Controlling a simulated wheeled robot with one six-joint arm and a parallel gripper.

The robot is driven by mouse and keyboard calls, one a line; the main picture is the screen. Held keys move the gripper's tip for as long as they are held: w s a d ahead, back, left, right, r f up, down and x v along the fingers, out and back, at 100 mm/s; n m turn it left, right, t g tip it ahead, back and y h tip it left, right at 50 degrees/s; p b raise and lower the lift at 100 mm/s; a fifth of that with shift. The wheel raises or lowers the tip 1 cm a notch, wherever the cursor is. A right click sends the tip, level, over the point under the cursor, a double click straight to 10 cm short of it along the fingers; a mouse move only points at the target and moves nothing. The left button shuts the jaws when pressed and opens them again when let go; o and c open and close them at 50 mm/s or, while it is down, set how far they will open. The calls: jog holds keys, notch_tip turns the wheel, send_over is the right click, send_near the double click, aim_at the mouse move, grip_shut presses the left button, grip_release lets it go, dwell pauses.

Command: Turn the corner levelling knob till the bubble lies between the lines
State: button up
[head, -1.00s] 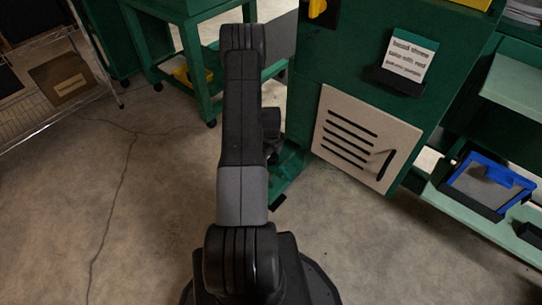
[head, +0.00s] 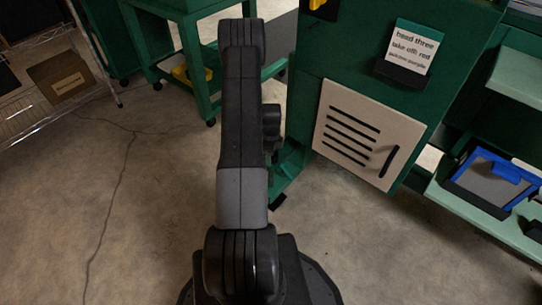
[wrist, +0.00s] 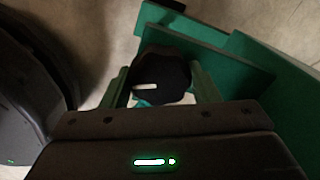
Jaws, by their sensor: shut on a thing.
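In the wrist view the dark, rounded knob (wrist: 163,76) with a white mark on its left side sits between the two green fingers of my gripper (wrist: 161,82). The fingers are shut on its sides. A green frame piece (wrist: 230,62) runs behind the knob to the right. In the head view my own arm hides most of the gripper. A green machine foot (head: 288,168) shows low at the corner beside my arm. The bubble and its lines are not visible in any view.
The green cabinet (head: 445,70) with a pale slotted panel (head: 365,134) stands right of my arm. A green shelf (head: 480,222) holds a blue-framed tray (head: 495,180). A green table (head: 200,70) and wire rack (head: 30,110) stand left. The floor between is clear.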

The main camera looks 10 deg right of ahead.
jog(key=n+b, duration=0.1)
jog(key=n, duration=0.3)
jog(key=shift+n, duration=0.4)
jog(key=n+b, duration=0.1)
jog(key=n, duration=0.3)
jog(key=n+b, duration=0.1)
jog(key=n, duration=0.9)
jog(key=shift+b, duration=0.35)
jog(key=o, duration=1)
